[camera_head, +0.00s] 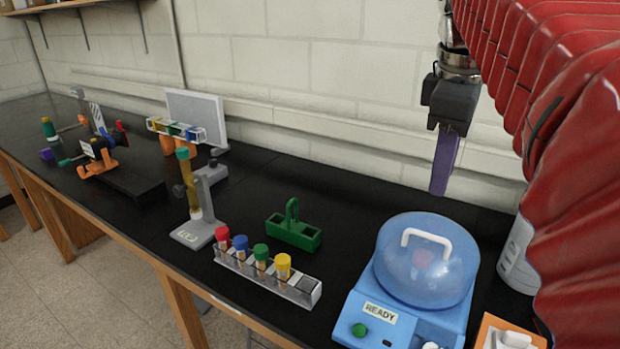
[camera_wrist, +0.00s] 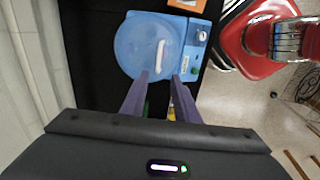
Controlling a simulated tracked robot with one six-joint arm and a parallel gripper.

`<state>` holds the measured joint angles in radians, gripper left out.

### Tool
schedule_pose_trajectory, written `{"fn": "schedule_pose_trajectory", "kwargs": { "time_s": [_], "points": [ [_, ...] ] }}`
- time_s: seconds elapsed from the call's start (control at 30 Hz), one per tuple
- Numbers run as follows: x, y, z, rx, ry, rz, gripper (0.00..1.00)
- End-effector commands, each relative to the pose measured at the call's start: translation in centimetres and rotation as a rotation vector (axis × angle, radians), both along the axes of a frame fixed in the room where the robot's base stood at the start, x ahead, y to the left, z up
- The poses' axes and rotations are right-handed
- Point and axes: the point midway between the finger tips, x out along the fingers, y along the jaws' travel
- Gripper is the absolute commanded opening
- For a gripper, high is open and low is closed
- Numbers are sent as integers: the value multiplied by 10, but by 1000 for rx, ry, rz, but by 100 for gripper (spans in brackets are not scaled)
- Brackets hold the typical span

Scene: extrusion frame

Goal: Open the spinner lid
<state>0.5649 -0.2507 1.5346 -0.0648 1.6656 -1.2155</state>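The spinner (camera_head: 378,312) is a blue box at the front right of the bench with a READY label and a green button. Its translucent blue domed lid (camera_head: 424,275) is down on the base, with a white arched handle (camera_head: 427,240) on top. A small reddish shape shows dimly through the lid. In the wrist view, the lid (camera_wrist: 133,50) and handle (camera_wrist: 161,50) lie beyond my fingertips. My gripper (camera_head: 438,190) hangs above and behind the lid, apart from it. In the wrist view, my gripper's (camera_wrist: 159,75) two purple fingers are spread with nothing between them.
A rack with colored-cap tubes (camera_head: 265,274) and a green carrier (camera_head: 293,232) stand left of the spinner. A grey-white container (camera_head: 517,258) stands to its right, and an orange tray (camera_head: 508,333) at the front right. The wall is close behind.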

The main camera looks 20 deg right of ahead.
Motion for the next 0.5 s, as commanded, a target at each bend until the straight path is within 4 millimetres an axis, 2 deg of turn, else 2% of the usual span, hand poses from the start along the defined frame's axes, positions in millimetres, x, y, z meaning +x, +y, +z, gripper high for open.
{"fn": "schedule_pose_trajectory", "kwargs": {
  "time_s": [0.13, 0.5],
  "points": [
    [-2, -5, 5, -1, 12, 14, 28],
    [-2, -5, 2, 0, 11, 14, 28]
  ]
}}
